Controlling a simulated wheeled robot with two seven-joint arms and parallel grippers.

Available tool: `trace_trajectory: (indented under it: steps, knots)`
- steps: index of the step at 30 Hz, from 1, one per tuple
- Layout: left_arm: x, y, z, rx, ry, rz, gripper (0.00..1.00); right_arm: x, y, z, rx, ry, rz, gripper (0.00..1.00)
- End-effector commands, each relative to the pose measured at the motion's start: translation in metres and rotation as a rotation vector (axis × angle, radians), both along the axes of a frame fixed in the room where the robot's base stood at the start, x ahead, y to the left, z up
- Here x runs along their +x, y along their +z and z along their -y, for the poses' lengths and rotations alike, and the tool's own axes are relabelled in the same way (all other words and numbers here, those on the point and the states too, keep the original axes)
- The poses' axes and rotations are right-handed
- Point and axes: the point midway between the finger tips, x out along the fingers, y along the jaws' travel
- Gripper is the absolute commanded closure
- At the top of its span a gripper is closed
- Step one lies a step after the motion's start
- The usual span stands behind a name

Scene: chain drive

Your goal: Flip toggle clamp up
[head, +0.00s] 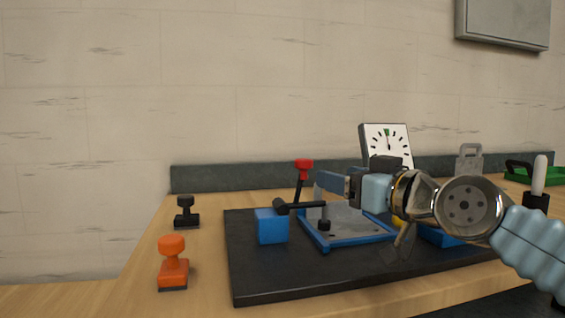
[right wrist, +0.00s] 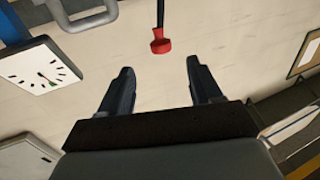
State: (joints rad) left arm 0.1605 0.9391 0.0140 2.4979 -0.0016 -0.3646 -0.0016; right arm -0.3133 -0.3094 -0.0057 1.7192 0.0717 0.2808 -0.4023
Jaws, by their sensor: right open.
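The toggle clamp shows a red-tipped lever (head: 303,164) standing nearly upright, with a slight lean. A black horizontal bar (head: 298,206) lies near its foot, beside a blue block (head: 271,226). My right gripper (head: 322,184) comes in from the right, just right of the lever. In the right wrist view its two fingers (right wrist: 160,82) are apart with nothing between them. The red knob (right wrist: 160,42) shows beyond the fingertips, apart from them. My left gripper is out of view.
The clamp stands on a dark board (head: 260,285) with a blue-edged plate (head: 350,241). A dial gauge (head: 386,140) stands behind my right wrist. An orange stamp-like piece (head: 173,262) and a black one (head: 186,212) stand left. A green tray (head: 540,176) is far right.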

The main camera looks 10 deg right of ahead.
Motion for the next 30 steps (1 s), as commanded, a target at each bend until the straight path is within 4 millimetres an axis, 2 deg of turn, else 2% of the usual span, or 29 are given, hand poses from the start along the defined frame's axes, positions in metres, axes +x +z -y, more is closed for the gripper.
trace_trajectory:
  steps: [5, 15, 19, 24, 30]
  knots:
    - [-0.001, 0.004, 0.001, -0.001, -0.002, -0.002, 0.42, 0.016, 0.002, -0.006, -0.001, 0.002, 0.000, 0.36]
    - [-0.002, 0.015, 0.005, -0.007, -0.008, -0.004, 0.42, 0.089, 0.002, -0.032, -0.001, 0.000, 0.000, 0.36]
    - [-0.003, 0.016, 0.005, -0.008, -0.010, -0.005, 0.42, 0.110, 0.001, -0.040, -0.001, 0.000, 0.000, 0.36]
    - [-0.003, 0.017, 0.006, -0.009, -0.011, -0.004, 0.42, 0.125, 0.001, -0.045, -0.002, -0.001, 0.002, 0.36]
    - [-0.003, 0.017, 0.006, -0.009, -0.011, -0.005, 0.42, 0.129, 0.001, -0.047, 0.000, -0.001, 0.002, 0.36]
